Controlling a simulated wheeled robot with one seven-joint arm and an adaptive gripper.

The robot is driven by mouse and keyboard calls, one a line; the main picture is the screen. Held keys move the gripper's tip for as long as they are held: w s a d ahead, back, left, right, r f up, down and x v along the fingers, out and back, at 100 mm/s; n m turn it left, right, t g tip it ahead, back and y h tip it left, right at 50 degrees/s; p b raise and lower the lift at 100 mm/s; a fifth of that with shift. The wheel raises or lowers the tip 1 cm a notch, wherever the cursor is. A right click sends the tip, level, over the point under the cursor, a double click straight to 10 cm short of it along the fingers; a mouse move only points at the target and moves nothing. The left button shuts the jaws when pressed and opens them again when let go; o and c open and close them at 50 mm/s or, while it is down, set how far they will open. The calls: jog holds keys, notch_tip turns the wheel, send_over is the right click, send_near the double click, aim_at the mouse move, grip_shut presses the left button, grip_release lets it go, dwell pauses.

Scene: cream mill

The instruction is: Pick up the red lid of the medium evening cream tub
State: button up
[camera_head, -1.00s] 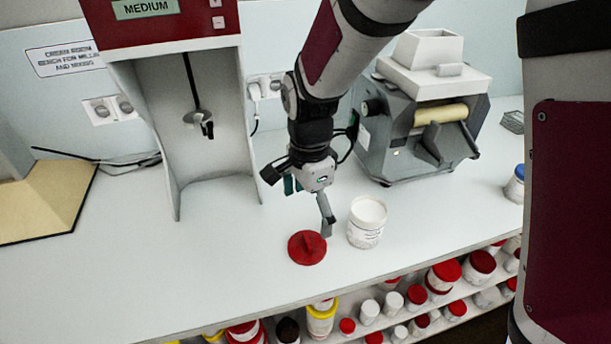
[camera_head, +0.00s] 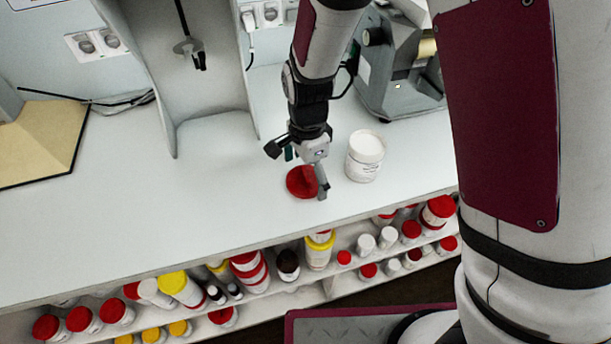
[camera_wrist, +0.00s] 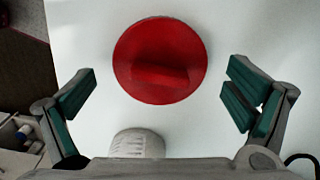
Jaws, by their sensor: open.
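The red lid (camera_head: 300,183) lies flat on the pale bench top near its front edge, with a raised bar across its middle. It also shows in the wrist view (camera_wrist: 160,60), ahead of and between the spread fingers. My gripper (camera_head: 306,182) is just above the lid in the head view, and one finger covers part of its right side. In the wrist view my gripper (camera_wrist: 163,100) is open with nothing between its green finger pads. The white tub (camera_head: 364,158) stands upright to the right of the lid, and its side shows at the bottom of the wrist view (camera_wrist: 137,144).
A grey mill (camera_head: 400,75) stands behind the tub. A mixer stand (camera_head: 215,125) is at the back left, with a tan board (camera_head: 40,140) further left. A shelf of several jars (camera_head: 250,272) runs below the bench's front edge. The bench left of the lid is clear.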

jog(key=c, duration=0.9)
